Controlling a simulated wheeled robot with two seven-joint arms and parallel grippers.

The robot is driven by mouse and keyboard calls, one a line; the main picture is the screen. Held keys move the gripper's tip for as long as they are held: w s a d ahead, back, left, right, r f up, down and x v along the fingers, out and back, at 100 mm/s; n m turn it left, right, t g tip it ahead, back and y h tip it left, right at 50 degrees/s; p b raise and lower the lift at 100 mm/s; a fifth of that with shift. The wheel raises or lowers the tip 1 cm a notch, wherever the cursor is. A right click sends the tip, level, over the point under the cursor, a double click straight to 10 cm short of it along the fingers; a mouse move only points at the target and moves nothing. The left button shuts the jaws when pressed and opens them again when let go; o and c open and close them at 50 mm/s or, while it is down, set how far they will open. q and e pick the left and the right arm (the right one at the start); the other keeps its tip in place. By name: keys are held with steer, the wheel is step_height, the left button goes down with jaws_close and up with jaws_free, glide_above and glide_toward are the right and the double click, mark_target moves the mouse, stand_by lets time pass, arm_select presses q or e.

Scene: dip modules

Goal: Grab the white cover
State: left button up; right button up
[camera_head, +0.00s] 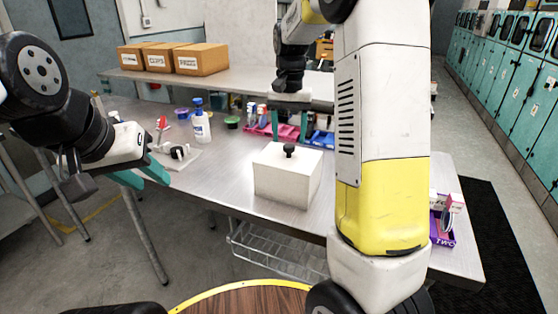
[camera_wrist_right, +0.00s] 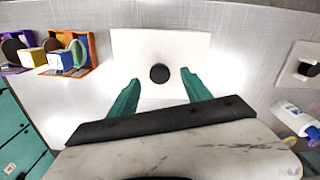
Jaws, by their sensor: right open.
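The white cover (camera_head: 287,180) is a box-shaped lid with a black knob (camera_head: 289,150) on top, standing on the metal table. In the right wrist view the white cover (camera_wrist_right: 185,45) and its knob (camera_wrist_right: 159,73) show from above. My right gripper (camera_head: 292,126) is open above and just behind the cover in the head view, and empty. In the wrist view its teal fingers lie on either side of the knob, which is nearer the fingertips. My left gripper (camera_head: 150,179) is open and empty, off the table's left front edge.
On the table (camera_head: 215,185) are a white bottle (camera_head: 201,125), a small white plate with a black knob (camera_head: 178,152), and pink (camera_head: 285,132) and blue bins at the back. A purple bin (camera_head: 441,235) stands at the right. Cardboard boxes (camera_head: 203,59) sit on a shelf behind.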

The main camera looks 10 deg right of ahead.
mark_target(289, 146)
step_height(289, 146, down, 4)
steer(key=shift+f, duration=0.1)
jaws_close()
stand_by(0.4)
